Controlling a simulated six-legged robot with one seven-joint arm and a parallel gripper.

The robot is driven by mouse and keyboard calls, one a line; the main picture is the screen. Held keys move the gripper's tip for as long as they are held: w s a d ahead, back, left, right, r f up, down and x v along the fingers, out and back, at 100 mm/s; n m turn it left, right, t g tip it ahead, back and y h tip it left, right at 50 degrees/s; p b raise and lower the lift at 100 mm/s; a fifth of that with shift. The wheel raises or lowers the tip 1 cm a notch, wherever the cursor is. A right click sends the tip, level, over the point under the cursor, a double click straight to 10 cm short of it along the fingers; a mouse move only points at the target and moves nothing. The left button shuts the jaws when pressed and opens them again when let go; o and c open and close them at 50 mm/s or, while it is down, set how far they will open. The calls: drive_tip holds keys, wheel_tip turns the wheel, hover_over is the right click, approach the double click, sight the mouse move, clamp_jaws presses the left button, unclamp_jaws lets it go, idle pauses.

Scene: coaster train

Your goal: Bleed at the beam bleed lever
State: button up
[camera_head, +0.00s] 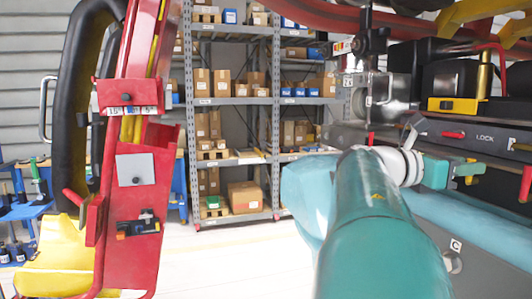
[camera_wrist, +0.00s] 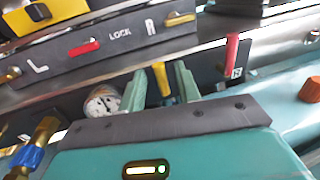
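My gripper (camera_wrist: 162,84) shows in the wrist view as two teal fingers standing apart behind a dark plate. A yellow lever (camera_wrist: 160,76) stands between the fingers, with gaps visible on both sides. To its right is a red lever (camera_wrist: 232,50) beside a small tag. No readable label tells me which one is the beam bleed lever. In the head view my gripper (camera_head: 452,173) is at the right, at the yellow lever (camera_head: 467,170), below the LOCK panel (camera_head: 478,136). The red lever (camera_head: 525,183) is at the right edge. The levers' lower ends are hidden.
The LOCK panel with a red handle (camera_wrist: 83,48) runs close above my fingers. A brass fitting with a blue band (camera_wrist: 30,155) and an orange cap (camera_wrist: 310,90) flank my gripper. A red seat frame (camera_head: 135,180) stands left; shelving (camera_head: 275,110) is behind. The middle floor is clear.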

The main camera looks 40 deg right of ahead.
drive_tip(key=shift+s+d, duration=0.3)
drive_tip(key=shift+d, duration=0.05)
clamp_jaws()
